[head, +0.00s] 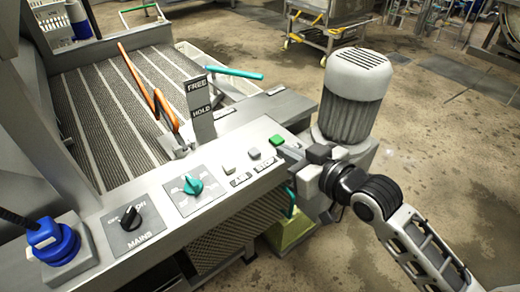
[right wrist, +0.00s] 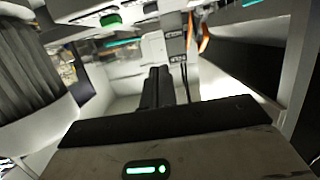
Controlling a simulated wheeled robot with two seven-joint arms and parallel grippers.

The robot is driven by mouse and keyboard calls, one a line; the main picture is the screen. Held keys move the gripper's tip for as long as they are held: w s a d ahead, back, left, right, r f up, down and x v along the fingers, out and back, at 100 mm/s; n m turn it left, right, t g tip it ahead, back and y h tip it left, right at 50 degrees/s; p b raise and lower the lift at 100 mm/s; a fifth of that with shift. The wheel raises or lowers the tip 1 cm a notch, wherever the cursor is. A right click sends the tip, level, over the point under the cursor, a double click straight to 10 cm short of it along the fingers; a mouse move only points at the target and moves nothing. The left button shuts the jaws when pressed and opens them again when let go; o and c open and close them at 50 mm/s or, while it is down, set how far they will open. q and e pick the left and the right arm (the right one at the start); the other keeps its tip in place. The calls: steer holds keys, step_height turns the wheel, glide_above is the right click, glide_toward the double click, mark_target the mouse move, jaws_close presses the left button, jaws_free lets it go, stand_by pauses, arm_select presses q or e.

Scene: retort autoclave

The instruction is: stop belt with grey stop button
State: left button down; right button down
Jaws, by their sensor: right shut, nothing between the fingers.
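The grey stop button (head: 254,153) sits on the sloped light control panel (head: 215,200), above a small label that seems to read STOP. A green button (head: 277,140) is to its right and a pale button (head: 228,168) to its left. My right gripper (head: 291,156) is at the panel's right end, close to the green button and apart from the grey one. Its fingers (right wrist: 156,88) are shut and empty in the right wrist view. The green button (right wrist: 110,20) shows there near the top edge. The belt (head: 110,110) lies behind the panel. My left gripper is out of view.
A grey motor (head: 352,95) stands right beside my right gripper. A FREE/HOLD plate (head: 200,108) and orange levers (head: 150,95) rise behind the panel. A teal rotary knob (head: 192,185), black MAINS switch (head: 131,218) and blue knob (head: 50,240) are further left.

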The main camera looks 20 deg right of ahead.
glide_above(260, 162)
step_height(260, 162, down, 2)
steer(key=shift+w+f, duration=0.1)
steer(key=shift+f, duration=0.05)
step_height(260, 162, down, 3)
steer(key=shift+r, duration=0.15)
steer(key=shift+f, duration=0.75)
steer(key=shift+f, duration=0.1)
